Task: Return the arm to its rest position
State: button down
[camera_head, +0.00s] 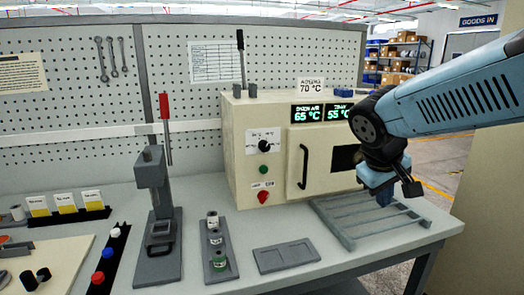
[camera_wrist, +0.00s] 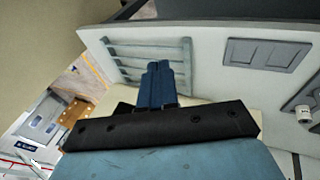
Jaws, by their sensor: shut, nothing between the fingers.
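My arm (camera_head: 455,95) reaches in from the right in the head view, blue with a dark joint. My gripper (camera_head: 385,192) points down above the slatted rack at the right end of the bench. In the wrist view my gripper (camera_wrist: 160,72) shows as two blue fingers pressed together, with nothing between them. The slatted rack (camera_head: 345,235) lies on the bench below and beside the gripper; it also shows in the wrist view (camera_wrist: 128,62). The gripper appears apart from the rack.
A cream oven (camera_head: 240,155) with a closed door stands just left of my arm. A grey two-panel plate (camera_head: 287,256), a tray with several spools (camera_head: 219,262) and a red-handled press (camera_head: 158,215) stand on the bench (camera_head: 340,270). Open floor (camera_head: 440,165) lies beyond the bench's right edge.

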jog(key=s+a+r+m+t+y, duration=0.2)
jog(key=s+r+m+y, duration=0.1)
jog(key=s, duration=0.4)
jog(key=shift+s+a+y, duration=0.3)
jog(key=shift+y, duration=0.1)
dwell(6.9)
